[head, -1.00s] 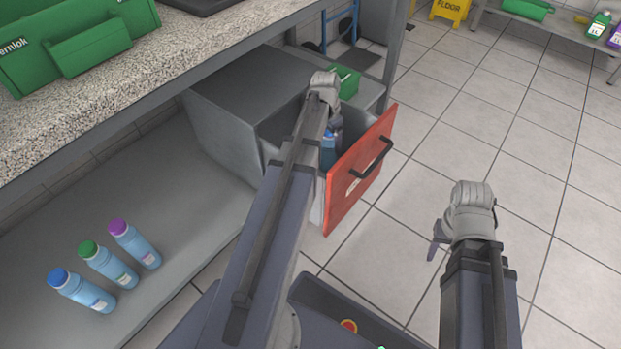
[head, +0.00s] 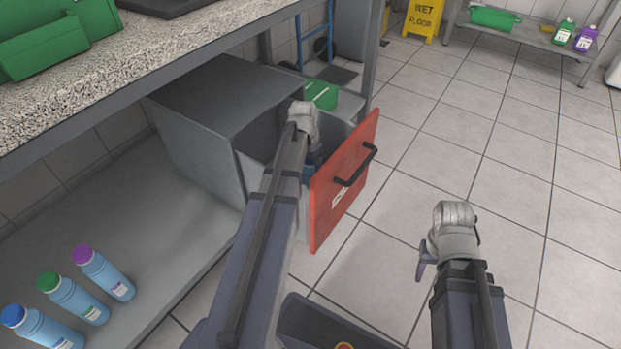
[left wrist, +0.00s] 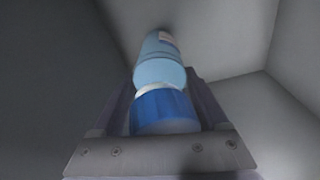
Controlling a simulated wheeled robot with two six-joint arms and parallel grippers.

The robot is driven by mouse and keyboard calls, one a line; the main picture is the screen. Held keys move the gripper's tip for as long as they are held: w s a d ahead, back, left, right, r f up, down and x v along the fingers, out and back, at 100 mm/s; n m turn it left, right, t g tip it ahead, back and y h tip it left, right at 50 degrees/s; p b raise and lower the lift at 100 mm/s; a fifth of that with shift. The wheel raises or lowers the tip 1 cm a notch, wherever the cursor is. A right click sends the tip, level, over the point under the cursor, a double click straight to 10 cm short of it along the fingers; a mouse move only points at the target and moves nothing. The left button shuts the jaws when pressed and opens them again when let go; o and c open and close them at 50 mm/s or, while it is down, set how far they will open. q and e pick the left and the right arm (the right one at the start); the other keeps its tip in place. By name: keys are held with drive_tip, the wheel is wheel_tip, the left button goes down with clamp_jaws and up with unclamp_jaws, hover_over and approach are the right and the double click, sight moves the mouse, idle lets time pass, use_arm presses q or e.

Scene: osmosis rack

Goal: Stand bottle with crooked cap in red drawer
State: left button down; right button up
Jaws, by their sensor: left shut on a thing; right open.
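The red drawer (head: 328,205) stands pulled out of a grey cabinet, with a black handle on its front. My left gripper (head: 314,155) is down inside the drawer, shut on a light blue bottle (left wrist: 160,55) with a blue cap (left wrist: 165,110). In the left wrist view the cap end is between the fingers, with a pale ring under the cap. The bottle's far end points at the grey drawer interior; I cannot tell whether it touches the floor. In the head view my arm hides most of the bottle. My right gripper (head: 424,262) is open and empty over the floor.
Three light blue bottles with blue, green and purple caps (head: 103,272) stand on the lower shelf at left. The grey cabinet (head: 190,130) sits beside the drawer under a speckled counter (head: 170,60). A green box (head: 321,94) is behind the drawer.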

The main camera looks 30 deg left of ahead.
use_arm(q)
drive_tip(key=shift+f+b, duration=1)
drive_tip(key=shift+f, duration=0.4)
drive_tip(key=shift+f, duration=0.15)
unclamp_jaws()
drive_tip(key=r+p, duration=0.4)
drive_tip(key=s+r+p, duration=0.1)
drive_tip(key=r+p, duration=0.7)
drive_tip(key=shift+s+a+r, duration=0.15)
drive_tip(key=shift+s+a, duration=0.05)
